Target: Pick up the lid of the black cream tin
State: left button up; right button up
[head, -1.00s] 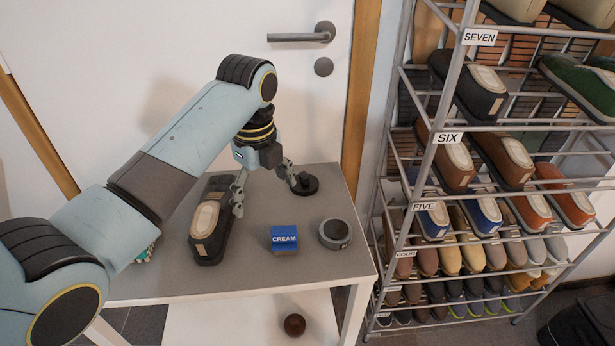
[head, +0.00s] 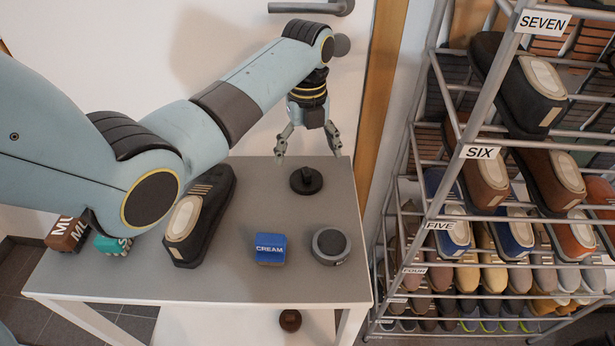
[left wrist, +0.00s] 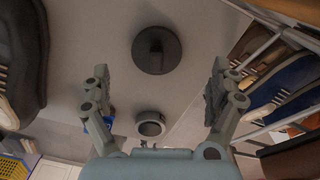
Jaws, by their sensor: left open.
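A round black lid-like disc with an upright knob (head: 306,181) lies on the table near its back edge. It also shows in the left wrist view (left wrist: 157,50). A round grey tin with a dark top (head: 331,245) stands nearer the front right; it shows as a ring in the left wrist view (left wrist: 150,124). I cannot tell whether a lid sits on it. My left gripper (head: 307,157) points down, open and empty, above and slightly behind the knobbed disc. In the left wrist view its fingers (left wrist: 160,78) are spread wide, with the disc apart from them. My right gripper is not in view.
A blue CREAM box (head: 270,248) stands left of the tin. A shoe rack (head: 472,190) stands right of the table. A brown ball (head: 290,320) is below.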

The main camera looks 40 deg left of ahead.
aim_at(305, 167)
pick_arm(q)
jog(key=f, duration=0.2)
jog(key=f+b, duration=0.1)
jog(key=f, duration=0.2)
jog(key=shift+s+a+f, duration=0.1)
jog(key=shift+a+f, duration=0.05)
jog(key=shift+a, duration=0.05)
jog(key=shift+c, duration=1.6)
jog(key=c, duration=0.6)
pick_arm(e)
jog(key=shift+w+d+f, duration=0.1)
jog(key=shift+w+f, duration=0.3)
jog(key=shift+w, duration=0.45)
